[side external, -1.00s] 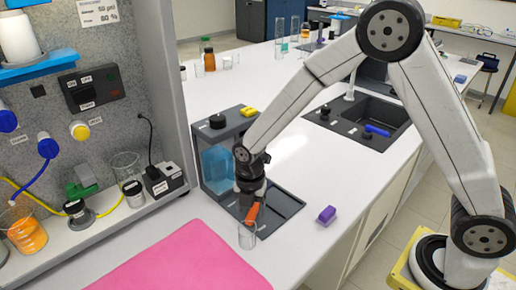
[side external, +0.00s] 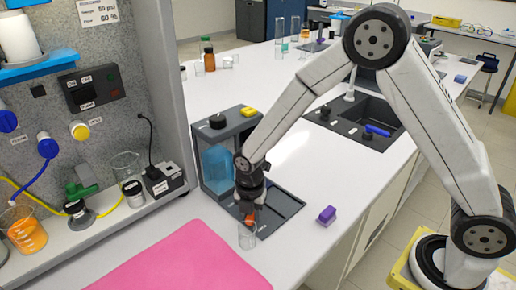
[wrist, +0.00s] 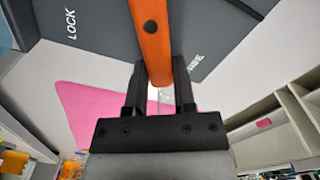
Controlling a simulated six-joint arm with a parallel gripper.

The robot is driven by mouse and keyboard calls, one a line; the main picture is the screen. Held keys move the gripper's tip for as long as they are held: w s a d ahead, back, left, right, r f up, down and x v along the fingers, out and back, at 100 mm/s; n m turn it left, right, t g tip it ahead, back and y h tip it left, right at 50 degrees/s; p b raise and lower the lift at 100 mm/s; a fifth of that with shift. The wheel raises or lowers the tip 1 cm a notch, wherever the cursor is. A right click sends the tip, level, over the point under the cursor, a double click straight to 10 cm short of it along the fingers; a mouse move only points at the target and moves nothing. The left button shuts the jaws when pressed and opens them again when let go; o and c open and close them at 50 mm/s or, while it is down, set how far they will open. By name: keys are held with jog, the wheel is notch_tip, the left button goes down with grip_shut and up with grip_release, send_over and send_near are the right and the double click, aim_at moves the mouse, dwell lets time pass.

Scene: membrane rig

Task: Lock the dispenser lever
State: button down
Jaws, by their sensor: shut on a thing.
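The dispenser (side external: 243,126) is a dark grey housing with a blue tank (side external: 217,165) and a grey base (side external: 288,207). Its orange lever (wrist: 150,30) runs down from the top of the wrist view, between the LOCK label (wrist: 71,24) and a second label (wrist: 196,61) that is partly readable. My gripper (wrist: 160,80) is shut on the lever, one finger on each side. In the side view my gripper (side external: 250,209) is low over the base's front edge and hides most of the lever, leaving a small orange part (side external: 249,219) visible.
A clear glass (side external: 247,238) stands just below my gripper. A pink mat (side external: 180,262) lies front left, and a purple block (side external: 327,214) lies right of the base. A shelf with beakers and a panel is at left.

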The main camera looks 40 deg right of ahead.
jog(key=shift+w+m, duration=0.1)
jog(key=shift+m, duration=0.2)
jog(key=shift+w+a+m, duration=0.25)
jog(key=shift+w+m, duration=0.2)
jog(key=shift+m, duration=0.75)
jog(key=w+m, duration=0.1)
jog(key=m, duration=0.2)
jog(key=shift+w+m, duration=0.2)
jog(key=shift+m, duration=0.1)
jog(key=m, duration=0.1)
jog(key=w+m, duration=0.1)
jog(key=m, duration=0.1)
jog(key=w+m, duration=0.1)
jog(key=m, duration=0.1)
jog(key=shift+d, duration=0.25)
jog(key=shift+m, duration=0.3)
jog(key=shift+c, duration=2.2)
grip_release()
